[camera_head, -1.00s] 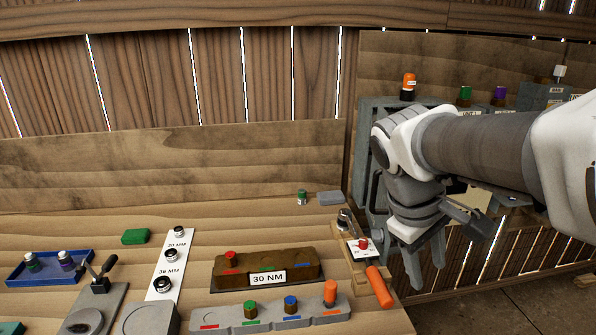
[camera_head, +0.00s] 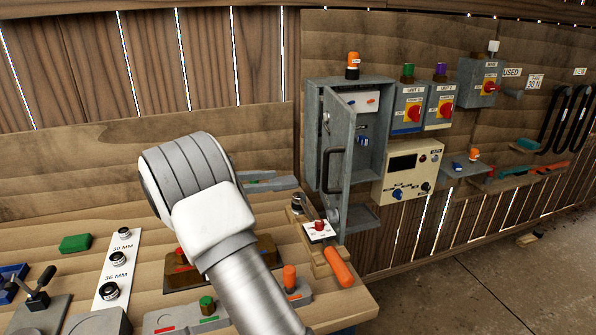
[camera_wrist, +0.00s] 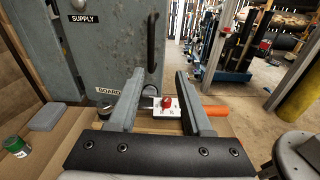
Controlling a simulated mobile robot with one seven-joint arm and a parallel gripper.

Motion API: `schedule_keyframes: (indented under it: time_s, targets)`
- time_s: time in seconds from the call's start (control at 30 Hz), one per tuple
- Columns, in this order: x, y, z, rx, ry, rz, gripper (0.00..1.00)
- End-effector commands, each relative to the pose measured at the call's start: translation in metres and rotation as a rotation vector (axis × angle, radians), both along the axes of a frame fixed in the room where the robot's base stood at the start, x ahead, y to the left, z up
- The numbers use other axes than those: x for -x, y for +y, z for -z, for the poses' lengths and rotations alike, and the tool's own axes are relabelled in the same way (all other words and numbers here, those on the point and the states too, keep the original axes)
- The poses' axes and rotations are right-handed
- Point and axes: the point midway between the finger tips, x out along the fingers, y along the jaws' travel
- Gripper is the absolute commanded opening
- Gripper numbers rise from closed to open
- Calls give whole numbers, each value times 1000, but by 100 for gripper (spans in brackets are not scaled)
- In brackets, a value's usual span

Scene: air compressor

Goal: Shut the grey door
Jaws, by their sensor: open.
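The grey door (camera_head: 340,120) stands open on the grey wall cabinet (camera_head: 375,88), swung out towards the workbench, so the cabinet's inside shows to its right. A dark bar handle (camera_head: 334,170) is on its face. In the wrist view the door (camera_wrist: 112,60) fills the upper left, with its handle (camera_wrist: 152,42) near its right edge. My gripper (camera_wrist: 158,73) is open and empty, with the handle ahead, between and beyond the fingertips. Fingers and door look apart. In the head view my gripper is hidden behind my arm.
A red-buttoned white block (camera_head: 319,231) and an orange-handled tool (camera_head: 338,267) lie on the bench below the door. A beige control box (camera_head: 408,172) and switch boxes (camera_head: 408,108) are right of the cabinet. A grey block (camera_wrist: 47,116) lies on the bench.

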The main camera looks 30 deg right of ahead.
Motion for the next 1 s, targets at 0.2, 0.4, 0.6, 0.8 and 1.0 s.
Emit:
schedule_keyframes:
  time_s: [0.2, 0.4, 0.6, 0.8, 1.0]
  targets:
    - [-12, 3, 8, 68, 59, -13, 50]
    - [-7, -19, 7, 70, 58, -11, 50]
    - [3, -61, 7, 68, 58, -8, 50]
    - [13, -104, 7, 68, 58, -9, 50]
    - [22, -140, 7, 67, 58, -10, 50]
